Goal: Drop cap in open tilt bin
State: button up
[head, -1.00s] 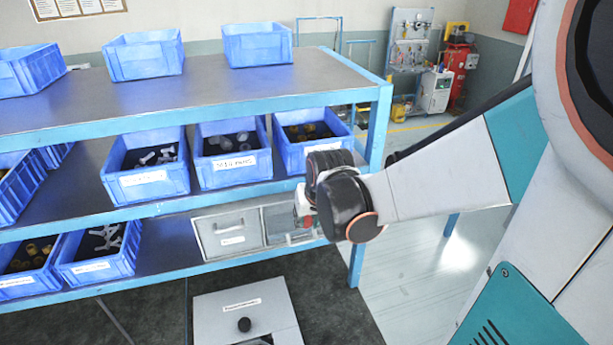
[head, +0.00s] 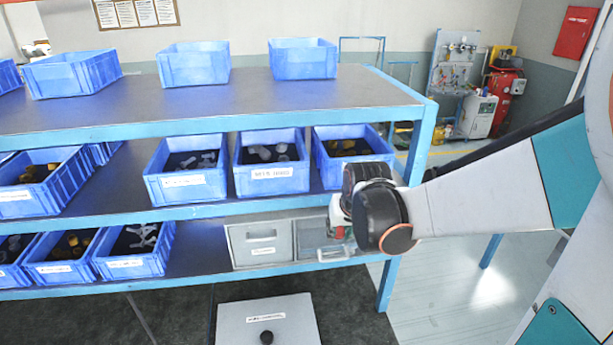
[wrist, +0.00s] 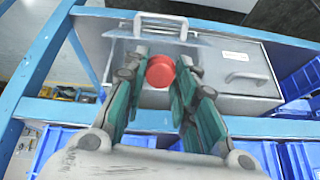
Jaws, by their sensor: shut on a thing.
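A round red cap (wrist: 160,71) is held between the green fingers of my gripper (wrist: 158,82) in the wrist view. In the head view my gripper (head: 338,230) is in front of the right grey tilt bin, and my wrist hides part of it. That open tilt bin (head: 311,240) sits beside a closed grey tilt bin (head: 260,245) on the lower shelf. In the wrist view the open bin (wrist: 122,68) lies behind the cap and fingers, its front with a handle tilted out. The closed bin (wrist: 225,85) is to its right. The bin's inside is mostly hidden.
Blue crates of parts stand on the middle shelf (head: 110,215) above the bins, and more stand lower left. A blue shelf post (head: 390,285) is close right of my gripper. A grey box with a black knob (head: 267,338) is on the floor below.

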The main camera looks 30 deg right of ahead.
jog(key=w+d+f+b, duration=0.2)
jog(key=w+b, duration=0.2)
jog(key=w, duration=0.2)
jog(key=shift+w+f, duration=0.35)
jog(key=shift+f, duration=0.05)
jog(key=o, duration=0.7)
jog(key=shift+o, duration=0.2)
jog(key=shift+r, duration=0.1)
notch_tip(320, 180, up, 10)
jog(key=shift+s+a, duration=0.1)
jog(key=shift+a, duration=0.05)
dwell(0.6)
